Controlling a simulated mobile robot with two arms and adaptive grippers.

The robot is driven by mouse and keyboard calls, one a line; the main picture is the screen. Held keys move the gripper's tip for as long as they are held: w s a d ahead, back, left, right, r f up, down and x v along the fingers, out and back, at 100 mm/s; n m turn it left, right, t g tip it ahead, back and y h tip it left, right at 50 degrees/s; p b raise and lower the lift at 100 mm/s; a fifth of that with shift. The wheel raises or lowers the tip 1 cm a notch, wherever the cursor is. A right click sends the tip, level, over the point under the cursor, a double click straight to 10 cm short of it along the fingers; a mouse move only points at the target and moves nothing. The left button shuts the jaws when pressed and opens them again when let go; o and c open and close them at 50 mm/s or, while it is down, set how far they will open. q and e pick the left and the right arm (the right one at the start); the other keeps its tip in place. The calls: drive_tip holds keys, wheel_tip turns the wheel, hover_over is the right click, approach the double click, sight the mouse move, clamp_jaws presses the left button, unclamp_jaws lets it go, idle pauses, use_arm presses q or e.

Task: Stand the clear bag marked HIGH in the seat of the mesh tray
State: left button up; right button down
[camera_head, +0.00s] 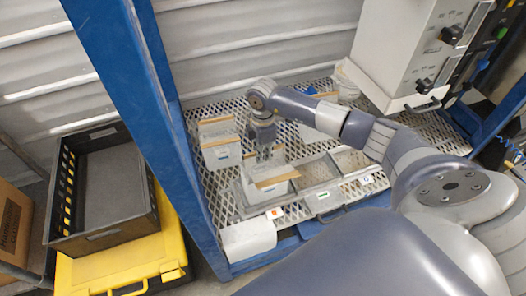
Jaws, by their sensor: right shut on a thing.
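My right gripper (264,154) points down over the mesh tray and is shut on the top of a clear bag (270,174) with a tan strip. The bag is roughly upright, above or inside the leftmost grey bin (243,200); I cannot tell whether it touches the bin's floor. No HIGH mark is readable. The mesh tray (297,138) is a pale diamond-mesh surface inside a blue frame. Two similar bags with tan strips, a rear one (216,126) and a front one (222,155), stand left of the gripper. My left gripper is out of view.
Two more grey bins, a middle one (322,199) and a right one (378,184), stand beside the leftmost bin. A blue post (178,150) separates the tray from a black crate (152,215) on a yellow case (130,265). A control box (400,50) overhangs the right.

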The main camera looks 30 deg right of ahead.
drive_tip(key=c, duration=1.7)
unclamp_jaws()
wheel_tip(320, 180, up, 12)
drive_tip(key=shift+f, duration=0.1)
